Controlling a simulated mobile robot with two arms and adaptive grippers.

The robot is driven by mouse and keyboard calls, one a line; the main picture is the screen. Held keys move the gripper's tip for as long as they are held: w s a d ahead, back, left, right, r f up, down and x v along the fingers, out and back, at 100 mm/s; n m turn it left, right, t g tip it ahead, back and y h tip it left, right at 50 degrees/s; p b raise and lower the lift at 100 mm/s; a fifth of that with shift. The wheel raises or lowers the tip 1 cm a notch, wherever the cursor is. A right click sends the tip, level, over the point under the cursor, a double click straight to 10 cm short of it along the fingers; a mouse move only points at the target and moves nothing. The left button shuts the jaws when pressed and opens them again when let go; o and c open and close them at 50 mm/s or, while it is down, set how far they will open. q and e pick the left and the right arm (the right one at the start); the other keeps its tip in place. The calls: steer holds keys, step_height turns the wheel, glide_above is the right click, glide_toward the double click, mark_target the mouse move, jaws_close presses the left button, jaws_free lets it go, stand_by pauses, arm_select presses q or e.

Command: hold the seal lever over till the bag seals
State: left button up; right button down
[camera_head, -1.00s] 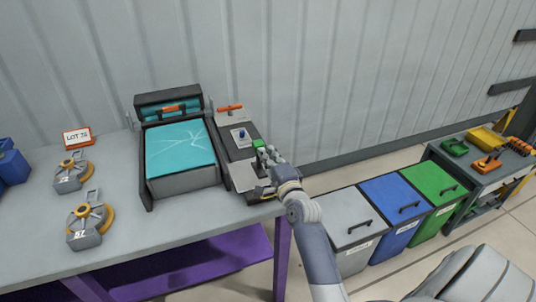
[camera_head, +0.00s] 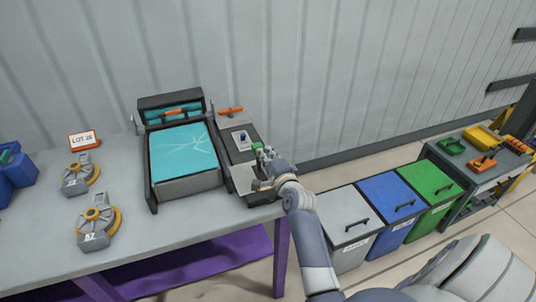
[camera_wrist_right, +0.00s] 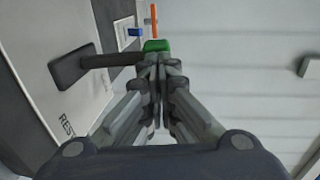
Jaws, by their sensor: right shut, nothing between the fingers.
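The sealing machine (camera_head: 183,187) stands on the grey table, with a bag with a teal top (camera_head: 183,150) in its bed. A control panel (camera_head: 232,143) is on its right side and carries a blue switch and a lever with a green knob (camera_head: 257,147). My right gripper (camera_head: 262,160) is at the green knob. In the right wrist view its fingers (camera_wrist_right: 160,62) are closed together, with the green knob (camera_wrist_right: 157,45) just beyond the tips and the dark lever arm (camera_wrist_right: 105,62) running left from it. Whether the tips touch the knob is unclear. My left gripper is not in view.
An orange handle (camera_head: 230,110) is at the panel's back. Grey, blue and green bins (camera_head: 388,200) and a side table (camera_head: 485,160) are on the right.

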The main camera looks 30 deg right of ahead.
mark_target(262, 146)
steer(key=shift+w+d+r, duration=0.15)
steer(key=shift+w+d, duration=0.1)
steer(key=shift+w, duration=0.65)
steer(key=shift+w+d+r, duration=0.1)
steer(key=shift+w+d, duration=0.15)
steer(key=shift+w, duration=0.65)
steer(key=shift+r+p, duration=0.15)
steer(key=shift+p, duration=0.2)
stand_by(0.8)
